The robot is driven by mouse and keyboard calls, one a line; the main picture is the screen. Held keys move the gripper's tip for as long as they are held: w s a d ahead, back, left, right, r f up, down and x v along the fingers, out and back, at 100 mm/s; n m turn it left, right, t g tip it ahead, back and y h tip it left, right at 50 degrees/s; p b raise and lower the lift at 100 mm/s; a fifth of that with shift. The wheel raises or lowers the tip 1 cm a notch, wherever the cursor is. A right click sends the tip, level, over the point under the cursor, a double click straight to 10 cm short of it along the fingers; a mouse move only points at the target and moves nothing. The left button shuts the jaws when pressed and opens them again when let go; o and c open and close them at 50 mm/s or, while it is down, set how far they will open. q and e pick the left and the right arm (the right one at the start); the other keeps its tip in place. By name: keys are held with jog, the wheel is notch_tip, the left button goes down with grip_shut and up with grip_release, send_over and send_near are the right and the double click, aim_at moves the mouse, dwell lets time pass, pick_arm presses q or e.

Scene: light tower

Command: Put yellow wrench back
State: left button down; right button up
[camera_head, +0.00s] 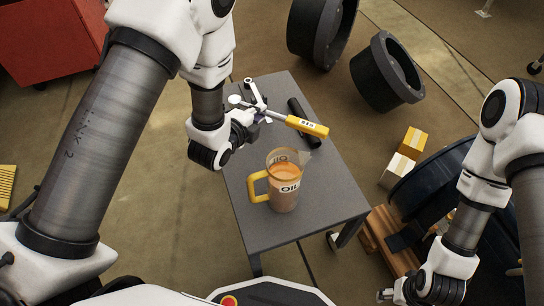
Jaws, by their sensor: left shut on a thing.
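The yellow wrench (308,126) has a yellow handle with dark marks and a grey metal shaft. My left gripper (262,116) is shut on its metal shaft, over the far left part of the small grey table (325,190). The handle points right and slightly toward me. A silver, wrench-like piece (254,92) shows just beyond the fingers; I cannot tell if it is part of the same tool. My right gripper (384,295) is low at the bottom right, away from the table; its fingers are too small to read.
A clear oil jug (285,190) with a yellow handle stands on the table, near the wrench. A black cylinder (296,108) lies behind the wrench handle. A red cabinet (50,38) is far left.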

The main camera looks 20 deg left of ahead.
pick_arm(q)
notch_tip(320, 180, down, 10)
jog(key=b, duration=0.3)
jog(key=shift+f+b, duration=0.25)
jog(key=shift+b, duration=0.1)
jog(key=shift+r, duration=0.15)
jog(key=c, duration=1.1)
grip_release()
jog(key=shift+f, duration=0.2)
jog(key=shift+r, duration=0.1)
